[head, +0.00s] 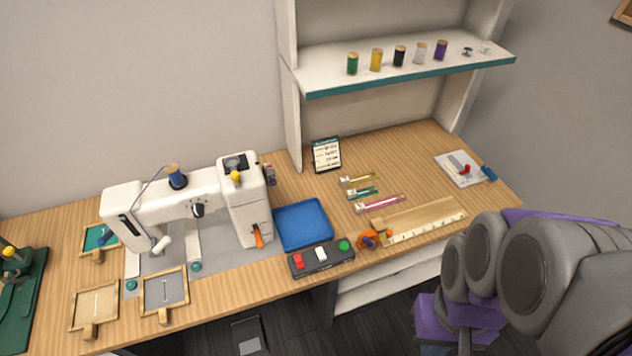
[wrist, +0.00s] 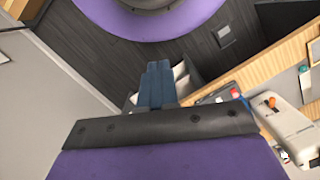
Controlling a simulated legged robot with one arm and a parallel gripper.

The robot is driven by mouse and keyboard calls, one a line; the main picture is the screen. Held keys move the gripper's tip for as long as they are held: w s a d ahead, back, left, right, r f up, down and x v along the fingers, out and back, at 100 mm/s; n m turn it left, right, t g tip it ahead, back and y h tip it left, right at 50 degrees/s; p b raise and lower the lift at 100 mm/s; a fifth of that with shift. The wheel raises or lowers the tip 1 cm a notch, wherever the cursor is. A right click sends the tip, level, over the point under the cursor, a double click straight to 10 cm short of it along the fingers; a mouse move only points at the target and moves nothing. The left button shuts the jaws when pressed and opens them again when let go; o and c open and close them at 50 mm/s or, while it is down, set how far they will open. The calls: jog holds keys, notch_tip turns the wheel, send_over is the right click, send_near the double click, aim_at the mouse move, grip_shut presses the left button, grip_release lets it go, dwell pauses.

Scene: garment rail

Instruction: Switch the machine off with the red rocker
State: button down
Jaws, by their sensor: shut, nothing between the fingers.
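A white sewing machine (head: 190,205) stands on the wooden desk. A small red part (head: 269,171) also shows on the machine's right end. I cannot tell which red part is the rocker or how it is set. My gripper (wrist: 157,68) is shut and empty in the wrist view, apart from the desk. The machine also shows in the wrist view (wrist: 282,122), at right.
A blue tray (head: 303,224) lies between the machine and the control box. An orange item (head: 367,239) and a wooden ruler (head: 428,228) lie right of the box. Wooden frames (head: 164,289) lie at front left. A shelf (head: 405,68) with thread spools overhangs the back.

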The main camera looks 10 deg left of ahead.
jog(key=w+a+f+n, duration=0.1)
jog(key=w+a+n, duration=0.5)
jog(key=w+n, duration=0.3)
jog(key=n+y, duration=0.3)
jog(key=n, duration=1.1)
send_over(299, 254)
jog(key=d, duration=0.4)
notch_tip(299, 254, down, 17)
jog(key=shift+t, duration=0.3)
jog(key=b+x, duration=0.1)
jog(key=x, duration=0.3)
jog(key=w+b+x, duration=0.1)
jog(key=x, duration=0.3)
jog(key=w+b+x, duration=0.1)
jog(key=x, duration=0.3)
jog(key=shift+s+f, duration=0.1)
jog(key=shift+f, duration=0.1)
jog(key=shift+s, duration=0.15)
